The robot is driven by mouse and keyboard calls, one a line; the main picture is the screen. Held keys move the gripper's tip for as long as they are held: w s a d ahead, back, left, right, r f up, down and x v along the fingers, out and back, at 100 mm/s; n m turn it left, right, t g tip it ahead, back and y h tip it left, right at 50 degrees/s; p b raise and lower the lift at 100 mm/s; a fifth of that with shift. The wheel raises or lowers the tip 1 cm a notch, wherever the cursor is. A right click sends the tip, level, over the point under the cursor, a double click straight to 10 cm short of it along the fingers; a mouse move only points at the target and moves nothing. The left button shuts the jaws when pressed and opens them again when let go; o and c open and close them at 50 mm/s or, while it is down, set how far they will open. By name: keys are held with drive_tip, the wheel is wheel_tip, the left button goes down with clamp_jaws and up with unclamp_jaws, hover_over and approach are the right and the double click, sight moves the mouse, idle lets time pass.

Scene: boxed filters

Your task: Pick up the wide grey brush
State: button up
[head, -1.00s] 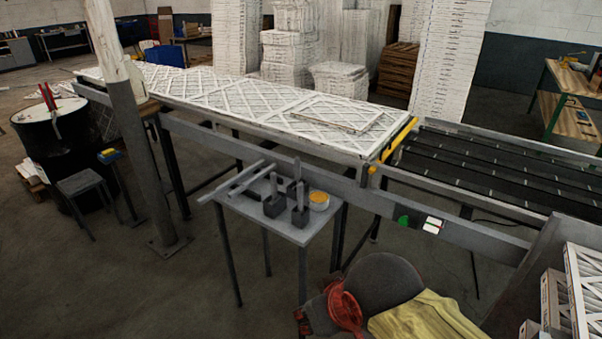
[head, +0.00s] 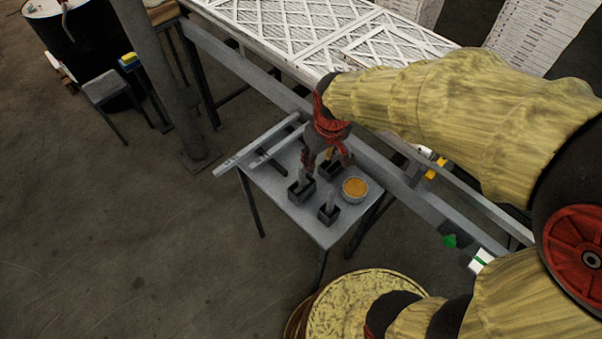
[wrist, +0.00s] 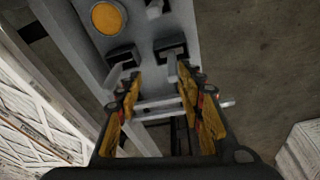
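Three dark holders stand on a small grey table (head: 318,233), each with a grey upright handle: the left holder (head: 301,192), the back holder (head: 329,171) and the front holder (head: 328,214). I cannot tell which handle belongs to the wide grey brush. My gripper (head: 327,164) is open above the table, over the left and back holders, and partly hides them. In the wrist view my gripper (wrist: 158,76) has its fingers apart. One holder (wrist: 122,55) lies beyond the left fingertip, another (wrist: 171,48) beyond the right. I see no brush clearly gripped.
A round tin with orange contents (head: 355,188) stands at the table's right. Grey bars (head: 258,148) lie along its left side; they cross below my fingers in the wrist view (wrist: 165,104). A conveyor with white lattice filters (head: 300,30) runs behind. Floor is free at left.

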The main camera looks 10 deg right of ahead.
drive_tip(key=w+a+f+n+g+p, duration=0.1)
drive_tip(key=w+p, duration=0.2)
drive_tip(key=p, duration=0.1)
drive_tip(key=n+g+p, duration=0.1)
drive_tip(key=n+p, duration=0.1)
drive_tip(key=p, duration=0.3)
hover_over(302, 177)
drive_tip(key=w, duration=0.1)
wheel_tip(302, 177, down, 5)
drive_tip(key=shift+f, duration=0.1)
drive_tip(key=shift+a+f, duration=0.1)
drive_tip(key=shift+f, duration=0.45)
wheel_tip(302, 177, down, 3)
drive_tip(key=shift+r, duration=0.2)
drive_tip(key=shift+w+d+f, duration=0.1)
drive_tip(key=shift+d+f, duration=0.05)
drive_tip(key=shift+f, duration=1.15)
drive_tip(key=shift+w+d+f, duration=0.1)
drive_tip(key=shift+f, duration=1.2)
clamp_jaws()
